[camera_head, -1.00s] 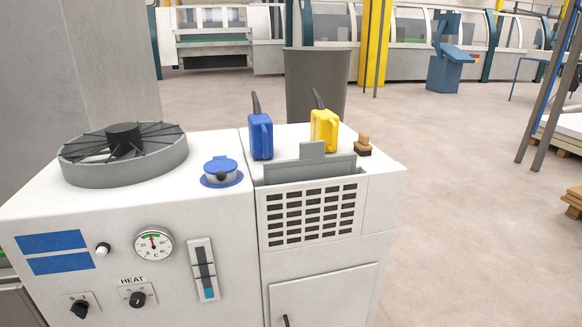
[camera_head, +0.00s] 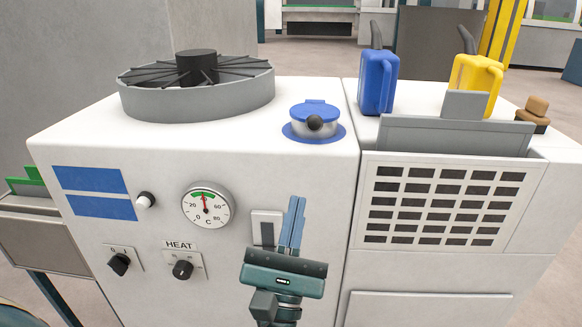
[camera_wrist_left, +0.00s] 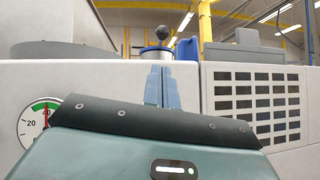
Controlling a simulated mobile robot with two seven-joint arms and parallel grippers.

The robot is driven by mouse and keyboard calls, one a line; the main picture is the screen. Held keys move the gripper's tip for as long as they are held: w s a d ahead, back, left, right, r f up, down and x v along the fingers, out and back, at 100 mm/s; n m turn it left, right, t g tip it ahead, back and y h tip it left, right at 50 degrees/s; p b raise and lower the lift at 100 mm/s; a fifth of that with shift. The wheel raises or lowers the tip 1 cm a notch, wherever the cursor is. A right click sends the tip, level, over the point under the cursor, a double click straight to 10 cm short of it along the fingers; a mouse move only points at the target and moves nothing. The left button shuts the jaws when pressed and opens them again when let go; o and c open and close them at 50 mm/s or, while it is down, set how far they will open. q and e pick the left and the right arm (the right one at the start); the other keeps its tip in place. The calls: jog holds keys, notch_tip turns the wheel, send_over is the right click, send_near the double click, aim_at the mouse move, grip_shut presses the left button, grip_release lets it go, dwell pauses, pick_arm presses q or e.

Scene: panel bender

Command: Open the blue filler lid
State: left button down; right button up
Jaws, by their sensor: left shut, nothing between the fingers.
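The blue filler lid (camera_head: 316,109) is closed on its round neck on top of the white machine (camera_head: 310,160), with a dark ball knob (camera_head: 315,123) at its front. In the left wrist view the dark knob (camera_wrist_left: 164,33) shows above the machine's top edge, beyond the fingers. My left gripper (camera_head: 297,200) is shut and empty, fingers pointing up, in front of the machine's front panel and below the lid. Its blue fingers also show in the left wrist view (camera_wrist_left: 162,70). It partly hides the level gauge (camera_head: 266,222). My right gripper is not in view.
A round fan housing (camera_head: 197,95) stands left of the lid. A blue can (camera_head: 378,82) and a yellow can (camera_head: 474,82) stand to the right, behind a grey raised flap (camera_head: 455,136). The dial (camera_head: 206,204) and knobs are on the front panel.

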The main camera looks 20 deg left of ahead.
aim_at(307, 152)
pick_arm(q)
jog(key=p+x, duration=0.1)
jog(key=x, duration=0.3)
jog(key=p+x, duration=0.2)
jog(key=x, duration=0.3)
jog(key=shift+s+r, duration=0.2)
jog(key=shift+s, duration=0.05)
jog(key=shift+w+r, duration=0.15)
jog(key=shift+w, duration=0.2)
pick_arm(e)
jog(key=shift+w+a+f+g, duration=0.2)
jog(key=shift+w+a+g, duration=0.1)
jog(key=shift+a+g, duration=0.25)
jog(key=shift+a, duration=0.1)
pick_arm(q)
jog(key=shift+w+r+p, duration=0.1)
jog(key=shift+p, duration=0.2)
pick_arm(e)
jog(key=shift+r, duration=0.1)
